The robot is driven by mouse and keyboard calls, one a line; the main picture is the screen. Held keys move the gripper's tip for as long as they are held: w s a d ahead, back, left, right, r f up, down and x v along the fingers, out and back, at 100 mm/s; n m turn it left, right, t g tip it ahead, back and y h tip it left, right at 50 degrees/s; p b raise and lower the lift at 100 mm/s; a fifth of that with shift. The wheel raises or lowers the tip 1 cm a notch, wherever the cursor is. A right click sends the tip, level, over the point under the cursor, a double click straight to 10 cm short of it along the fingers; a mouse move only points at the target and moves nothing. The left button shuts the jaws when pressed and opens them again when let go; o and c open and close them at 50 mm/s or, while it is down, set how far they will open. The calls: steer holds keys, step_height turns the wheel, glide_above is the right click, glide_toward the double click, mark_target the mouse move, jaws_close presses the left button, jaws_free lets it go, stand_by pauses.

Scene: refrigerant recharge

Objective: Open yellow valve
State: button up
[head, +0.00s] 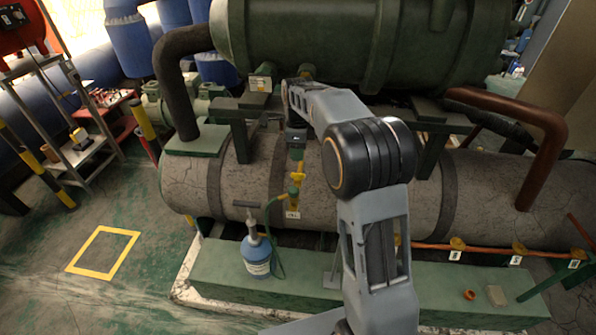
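A yellow valve (299,175) sits on a short upright pipe in front of the large grey tank, right of the picture's centre line of the blue cylinder. My gripper (297,152) reaches down from above and is just over the valve. Its fingertips are small and dark here, and I cannot tell whether they touch the valve or are open. A brass fitting and a white label (293,215) are below the valve. A green hose (272,213) runs from the fitting towards a blue refrigerant cylinder (256,256) standing on the green plinth.
The grey tank (335,203) lies behind, under a green vessel (310,40). More yellow valves (457,243) with labels sit along an orange pipe at the right. An orange cap (469,295) and a small block (496,295) lie on the plinth. The floor at the left is clear around a yellow square (104,252).

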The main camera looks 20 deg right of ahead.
mark_target(298, 176)
step_height(298, 176, down, 9)
steer(key=shift+f+p, duration=0.1)
steer(key=shift+p, duration=0.5)
jaws_close()
